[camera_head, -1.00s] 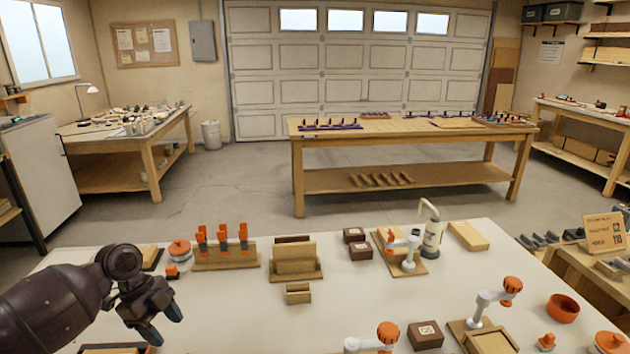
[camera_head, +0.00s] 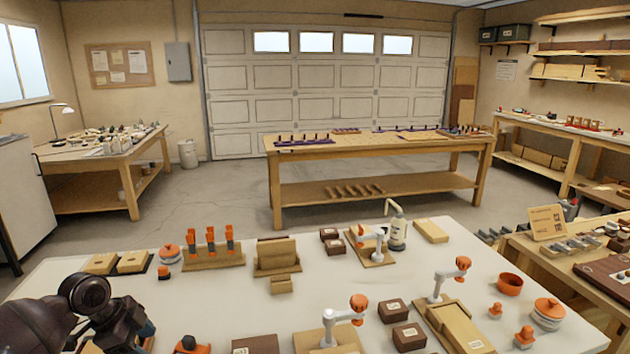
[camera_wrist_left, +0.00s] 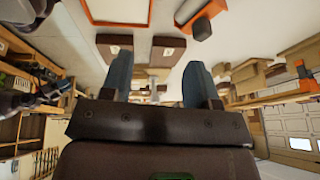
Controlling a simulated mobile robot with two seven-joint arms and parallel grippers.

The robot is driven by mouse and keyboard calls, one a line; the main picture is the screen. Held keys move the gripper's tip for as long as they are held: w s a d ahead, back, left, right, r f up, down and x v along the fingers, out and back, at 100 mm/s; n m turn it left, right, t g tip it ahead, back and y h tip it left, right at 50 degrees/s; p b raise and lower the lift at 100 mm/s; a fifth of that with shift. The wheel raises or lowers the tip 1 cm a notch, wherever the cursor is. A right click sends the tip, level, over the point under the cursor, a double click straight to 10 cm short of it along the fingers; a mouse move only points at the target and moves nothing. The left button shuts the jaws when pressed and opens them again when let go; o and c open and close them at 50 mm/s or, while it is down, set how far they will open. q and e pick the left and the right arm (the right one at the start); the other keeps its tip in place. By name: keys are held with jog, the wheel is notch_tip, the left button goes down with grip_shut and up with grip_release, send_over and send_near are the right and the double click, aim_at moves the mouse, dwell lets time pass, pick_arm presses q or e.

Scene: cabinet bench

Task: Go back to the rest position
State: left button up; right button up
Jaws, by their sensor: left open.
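My left gripper (camera_head: 140,338) is at the lower left of the head view, over the left front part of the white bench (camera_head: 215,300). In the left wrist view its two blue-grey fingers (camera_wrist_left: 160,85) stand apart with nothing between them. It is open and empty. My right gripper does not show in either view.
The bench holds an orange-handled tool rack (camera_head: 212,258), a wooden holder (camera_head: 277,258), small white-and-orange arms (camera_head: 350,312), dark boxes (camera_head: 408,337) and an orange bowl (camera_head: 509,284). A side table (camera_head: 560,258) stands at right.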

pick_arm(q)
jog(key=w+d+n+t, duration=0.3)
jog(key=d+n+t, duration=0.25)
jog(key=t, duration=0.25)
jog(key=s+d+f+n+t, duration=0.1)
jog(key=s+f+n, duration=0.1)
jog(key=s, duration=0.2)
jog(key=s+d+f+n+t+y, duration=0.1)
jog(key=s+f+n, duration=0.1)
jog(key=s, duration=0.3)
jog(key=s+d+f+n+t+y, duration=0.1)
jog(key=s+f+n, duration=0.1)
jog(key=s+f, duration=0.1)
jog(key=shift+s+d+f+t, duration=0.1)
jog(key=shift+s+f+t, duration=0.1)
jog(key=shift+s, duration=0.25)
jog(key=shift+s+d+f+t, duration=0.1)
jog(key=shift+s+f+t, duration=0.1)
jog(key=shift+s, duration=0.25)
jog(key=s+f+n+g+y, duration=0.2)
jog(key=s+f, duration=0.6)
jog(key=s, duration=0.6)
jog(key=shift+n, duration=0.55)
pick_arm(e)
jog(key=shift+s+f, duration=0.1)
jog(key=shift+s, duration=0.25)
pick_arm(q)
jog(key=shift+f, duration=0.1)
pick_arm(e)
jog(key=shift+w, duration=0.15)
